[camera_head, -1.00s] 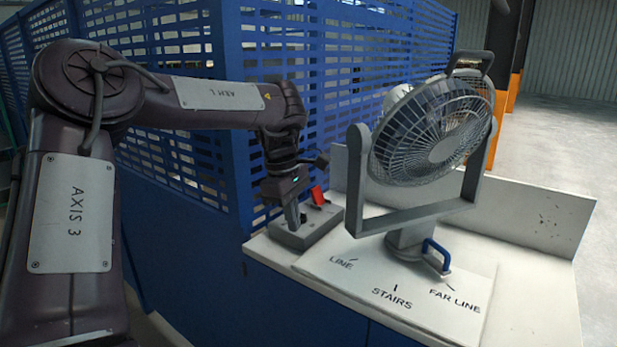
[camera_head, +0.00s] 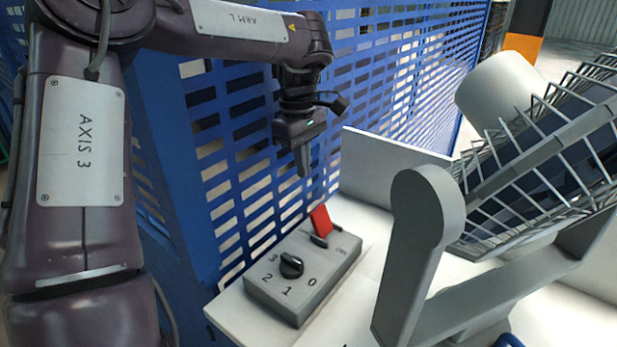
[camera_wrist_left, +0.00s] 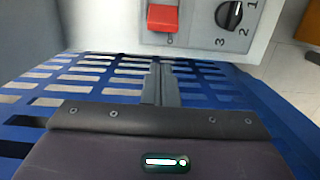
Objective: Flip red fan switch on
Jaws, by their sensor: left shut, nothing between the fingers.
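The red switch (camera_head: 320,221) stands up, tilted, at the far end of a grey control box (camera_head: 300,297). A black rotary knob (camera_head: 291,265) marked 0 to 3 sits nearer on the same box. In the left wrist view the red switch (camera_wrist_left: 163,17) shows at the top, with the knob (camera_wrist_left: 229,14) to its right. My left gripper (camera_head: 304,172) is shut and empty, above the box and apart from the switch. Its closed fingers (camera_wrist_left: 160,85) point toward the switch in the wrist view. My right gripper is out of view.
A grey fan (camera_head: 540,150) in its bracket (camera_head: 425,240) stands close on the right. The box rests on a white table (camera_head: 235,310) with a raised back panel (camera_head: 385,165). A blue slatted fence (camera_head: 240,130) runs behind and left of the box.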

